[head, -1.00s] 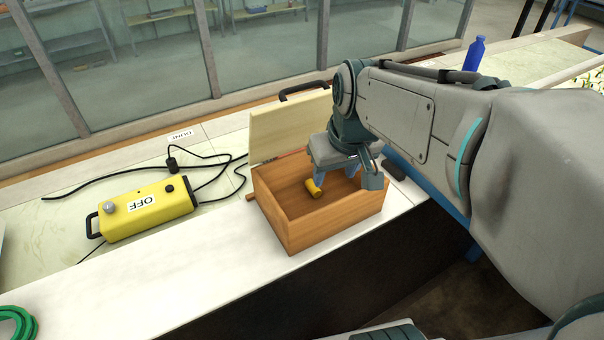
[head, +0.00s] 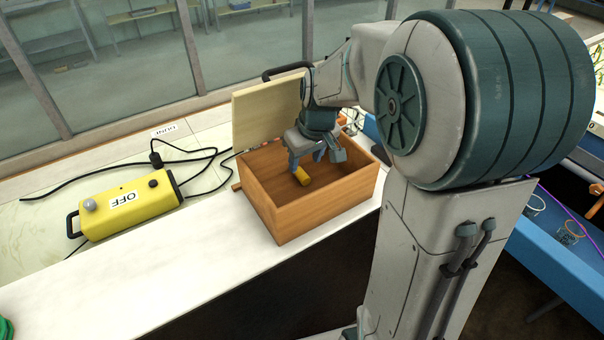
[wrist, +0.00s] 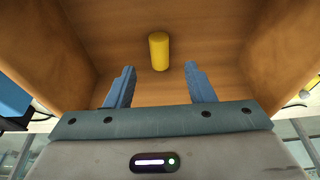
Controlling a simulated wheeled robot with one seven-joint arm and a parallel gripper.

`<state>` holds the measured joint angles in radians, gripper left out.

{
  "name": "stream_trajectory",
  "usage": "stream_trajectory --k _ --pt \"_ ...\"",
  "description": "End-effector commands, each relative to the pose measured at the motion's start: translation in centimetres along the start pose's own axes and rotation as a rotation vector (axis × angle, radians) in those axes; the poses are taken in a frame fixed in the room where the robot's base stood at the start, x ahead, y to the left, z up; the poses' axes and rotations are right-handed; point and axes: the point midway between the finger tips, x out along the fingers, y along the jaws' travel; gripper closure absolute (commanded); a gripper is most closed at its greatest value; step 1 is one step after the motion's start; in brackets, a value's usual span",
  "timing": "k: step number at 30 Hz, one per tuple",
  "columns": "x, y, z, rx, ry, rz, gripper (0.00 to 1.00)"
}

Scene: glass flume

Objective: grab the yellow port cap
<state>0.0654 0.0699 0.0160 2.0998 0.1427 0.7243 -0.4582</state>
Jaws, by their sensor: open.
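The yellow port cap (head: 302,176) is a small yellow cylinder lying inside the open wooden box (head: 270,212). In the wrist view the cap (wrist: 159,51) lies on the box floor, beyond my fingertips and roughly centred between them. My gripper (head: 306,165) is over the box and points down into it. In the wrist view my gripper (wrist: 158,78) has its two blue fingers apart with nothing between them. The fingers do not touch the cap in that view. The exact height of the fingertips above the floor is hard to tell.
The box's raised lid (head: 262,108) stands behind it. A yellow device marked OFF (head: 128,205) with black cables lies to the left on the pale counter (head: 190,262). A blue bench (head: 560,255) is at the right. The counter's front left is mostly clear.

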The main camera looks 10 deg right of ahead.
Motion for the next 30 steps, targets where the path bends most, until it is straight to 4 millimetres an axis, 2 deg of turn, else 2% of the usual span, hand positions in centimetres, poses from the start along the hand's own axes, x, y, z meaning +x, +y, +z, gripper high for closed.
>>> stream_trajectory --k 5,12,15,23,24,29,30 --pt "1.1 0.0 0.0 -0.001 -0.002 -0.001 0.51" --pt "4.4 0.0 -0.1 -0.002 -0.002 -0.001 0.51" --pt "5.2 0.0 -0.1 -0.002 0.000 0.000 0.51" --pt "5.5 0.0 -0.1 -0.002 0.001 0.000 0.51" --pt "5.5 0.0 -0.1 -0.002 0.001 0.000 0.57" --pt "5.5 0.0 -0.1 -0.001 0.001 0.000 1.00" --pt "5.5 0.1 -0.1 -0.001 0.001 0.000 1.00"
